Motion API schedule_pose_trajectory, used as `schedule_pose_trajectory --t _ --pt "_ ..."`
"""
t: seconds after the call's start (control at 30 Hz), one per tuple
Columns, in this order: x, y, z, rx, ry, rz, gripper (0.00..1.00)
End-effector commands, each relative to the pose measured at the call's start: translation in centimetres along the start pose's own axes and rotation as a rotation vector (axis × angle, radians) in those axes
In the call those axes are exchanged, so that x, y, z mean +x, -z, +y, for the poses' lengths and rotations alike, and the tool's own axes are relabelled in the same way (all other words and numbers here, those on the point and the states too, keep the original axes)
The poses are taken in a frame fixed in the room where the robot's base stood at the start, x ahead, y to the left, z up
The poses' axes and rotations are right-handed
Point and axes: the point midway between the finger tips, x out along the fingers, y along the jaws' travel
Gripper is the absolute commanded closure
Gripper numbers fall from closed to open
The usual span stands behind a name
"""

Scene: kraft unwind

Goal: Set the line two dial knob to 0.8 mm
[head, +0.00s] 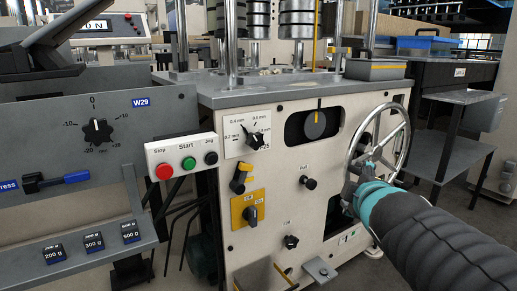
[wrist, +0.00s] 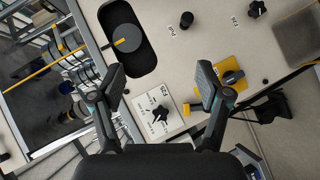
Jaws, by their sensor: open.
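A black dial knob (head: 251,139) sits on a white scale plate (head: 238,151) marked from 0.2 to 0.8 mm on the cream machine front. Its pointer appears to aim up and left, near 0.4 mm. In the wrist view the knob (wrist: 160,114) shows low between the fingers, on its plate (wrist: 148,103). My gripper (wrist: 162,76) is open and empty, its two fingers spread apart with neither touching the knob. In the head view my gripper (head: 352,190) is in front of the handwheel, right of and lower than the dial; its fingertips are hard to make out there.
A chrome handwheel (head: 402,128) stands close to my arm. Left are a button box (head: 181,155) and another dial (head: 97,131) marked -20 to +20.

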Motion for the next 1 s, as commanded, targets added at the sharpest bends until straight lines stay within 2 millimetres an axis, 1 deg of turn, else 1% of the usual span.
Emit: schedule_pose_trajectory --t 0.03,0.07,0.1,0.17,0.2,0.3,0.4,0.53,0.67,0.83,1.0 --pt "1.6 1.4 0.6 -0.145 -0.053 0.068 0.24" --pt "2.1 2.5 1.2 -0.235 -0.088 0.111 0.24" --pt "2.8 4.0 1.8 -0.355 -0.132 0.17 0.24" --pt "3.6 6.3 2.3 -0.526 -0.199 0.255 0.24" --pt "4.0 7.7 2.4 -0.63 -0.239 0.309 0.24" --pt "4.5 10.7 2.1 -0.85 -0.333 0.431 0.24" --pt "4.6 12.8 1.4 -1.003 -0.404 0.525 0.24" --pt "4.4 14.3 0.7 -1.109 -0.459 0.596 0.24" --pt "4.8 15.1 0.6 -1.138 -0.476 0.617 0.24" --pt "6.5 16.7 0.6 -1.136 -0.475 0.618 0.24" --pt "8.8 18.8 0.7 -1.136 -0.473 0.617 0.24"
